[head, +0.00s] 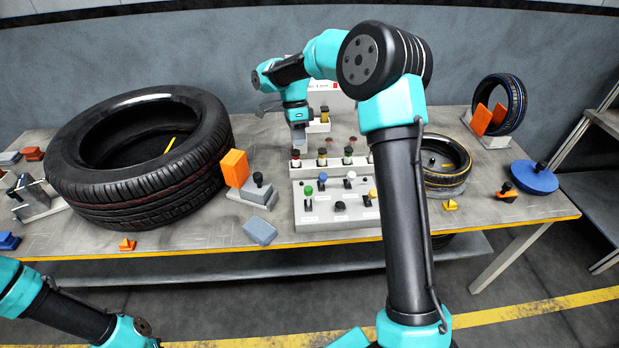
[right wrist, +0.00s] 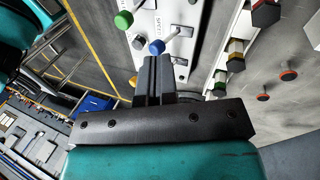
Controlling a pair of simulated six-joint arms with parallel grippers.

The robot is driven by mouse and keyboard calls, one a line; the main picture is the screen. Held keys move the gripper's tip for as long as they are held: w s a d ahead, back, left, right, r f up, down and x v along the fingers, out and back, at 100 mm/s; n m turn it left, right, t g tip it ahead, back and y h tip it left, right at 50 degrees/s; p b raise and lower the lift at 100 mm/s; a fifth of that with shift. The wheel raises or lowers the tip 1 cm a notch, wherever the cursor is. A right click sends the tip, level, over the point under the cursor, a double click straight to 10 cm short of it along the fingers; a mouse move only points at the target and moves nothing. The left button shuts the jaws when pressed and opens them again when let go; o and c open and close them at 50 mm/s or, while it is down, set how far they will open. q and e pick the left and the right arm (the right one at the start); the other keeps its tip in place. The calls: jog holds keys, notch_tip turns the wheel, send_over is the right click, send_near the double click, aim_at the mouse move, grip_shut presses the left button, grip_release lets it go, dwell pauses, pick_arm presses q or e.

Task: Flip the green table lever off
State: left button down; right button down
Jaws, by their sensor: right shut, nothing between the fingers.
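The green lever (head: 308,190) stands at the left of a light grey control panel (head: 340,218) on the table. In the right wrist view the green knob (right wrist: 123,20) is up and left of my fingertips, on a thin metal stem. A blue lever (head: 322,178) is beside it; its knob (right wrist: 157,47) appears right at the fingertips, and I cannot tell whether they touch. My right gripper (head: 299,143) points down behind the panel's left part. Its fingers (right wrist: 157,62) are shut and empty. My left arm shows at the lower left; its gripper is out of view.
White (head: 351,175) and yellow (head: 373,193) levers stand on the same panel. A row of coloured knobs (head: 348,159) is behind it. A large tyre (head: 140,195) lies left, and an orange block (head: 235,168) is between. A small tyre (head: 445,165) lies right.

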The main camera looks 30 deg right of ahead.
jog(key=shift+d, duration=0.15)
send_near(308, 199)
jog(key=f, duration=0.1)
jog(key=w+f, duration=0.1)
jog(key=f, duration=0.2)
jog(key=shift+w+d, duration=0.35)
jog(key=shift+d, duration=0.05)
jog(key=shift+s+a, duration=0.25)
jog(key=shift+s, duration=0.4)
jog(key=shift+a, duration=0.1)
